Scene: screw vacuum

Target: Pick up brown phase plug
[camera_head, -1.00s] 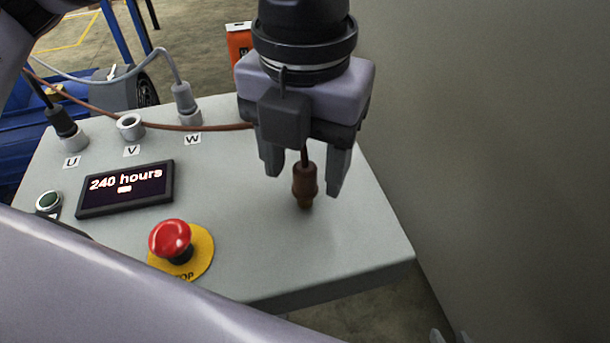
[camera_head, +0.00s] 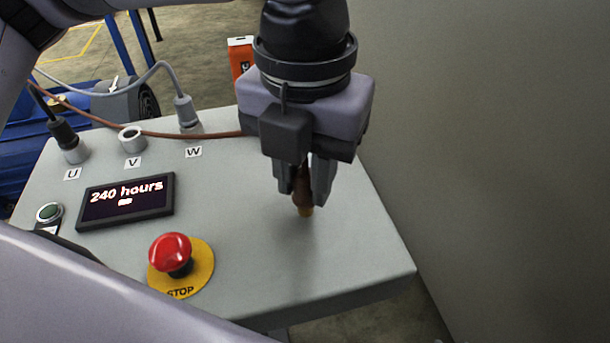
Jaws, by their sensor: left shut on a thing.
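The brown phase plug (camera_head: 306,208) is at the right part of the grey control panel top (camera_head: 350,250). It is upright, with its lower tip showing below the fingers. My left gripper (camera_head: 306,190) points down and is shut on the plug, with one finger on each side of it. The fingers hide most of the plug's body. A brown cable (camera_head: 200,134) runs from the left to behind the gripper. I cannot tell whether the plug's tip touches the panel. My right gripper does not show.
A black plug (camera_head: 64,137) sits at socket U and a grey plug (camera_head: 186,111) at W. Socket V (camera_head: 132,140) is empty. A display (camera_head: 126,201), a green button (camera_head: 49,212) and a red stop button (camera_head: 171,254) are on the panel. A wall (camera_head: 500,150) stands at right.

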